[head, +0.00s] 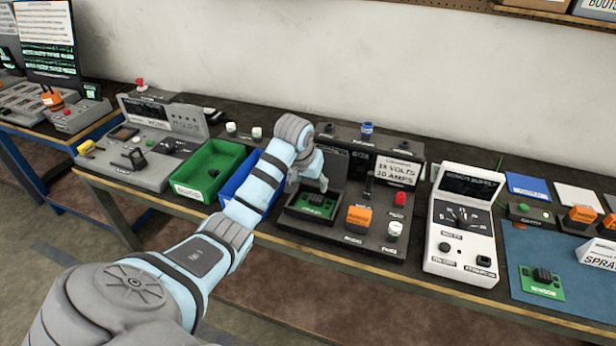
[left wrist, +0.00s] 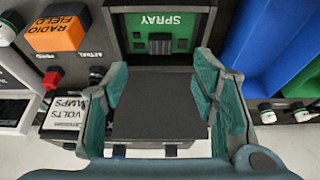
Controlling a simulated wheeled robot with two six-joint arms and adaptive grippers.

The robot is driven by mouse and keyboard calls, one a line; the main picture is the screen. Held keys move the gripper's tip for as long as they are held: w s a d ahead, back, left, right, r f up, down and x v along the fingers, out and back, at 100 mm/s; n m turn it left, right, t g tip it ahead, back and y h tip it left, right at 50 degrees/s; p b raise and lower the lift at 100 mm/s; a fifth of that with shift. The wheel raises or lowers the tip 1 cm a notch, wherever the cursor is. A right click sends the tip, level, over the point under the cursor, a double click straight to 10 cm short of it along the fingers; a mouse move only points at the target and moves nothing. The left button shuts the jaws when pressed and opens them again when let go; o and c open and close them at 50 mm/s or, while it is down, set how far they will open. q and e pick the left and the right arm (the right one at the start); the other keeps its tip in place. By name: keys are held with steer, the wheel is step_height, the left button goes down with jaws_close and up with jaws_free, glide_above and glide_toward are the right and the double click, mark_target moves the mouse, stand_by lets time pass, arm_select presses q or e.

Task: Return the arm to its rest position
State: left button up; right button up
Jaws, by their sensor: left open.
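My left arm reaches from the lower left of the head view to the dark test station (head: 385,235) on the bench. My left gripper (head: 318,180) is just above a green board (head: 312,205) seated in that station. In the left wrist view the gripper (left wrist: 160,100) has its teal fingers spread apart. The green board, marked SPRAY (left wrist: 165,32), sits in a dark recess beyond the fingertips. A dark flat panel (left wrist: 160,105) shows between the fingers; I cannot tell whether they touch it. My right gripper is in neither view.
A green bin (head: 208,170) and a blue bin (head: 240,178) stand left of the station, partly behind my arm. An orange block (head: 358,218) and a red button (head: 400,199) are close on the right. A white supply unit (head: 462,225) stands farther right.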

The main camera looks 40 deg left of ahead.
arm_select(q)
steer(key=shift+s+d+r, duration=0.1)
steer(key=shift+s+r, duration=0.05)
steer(key=shift+r, duration=0.25)
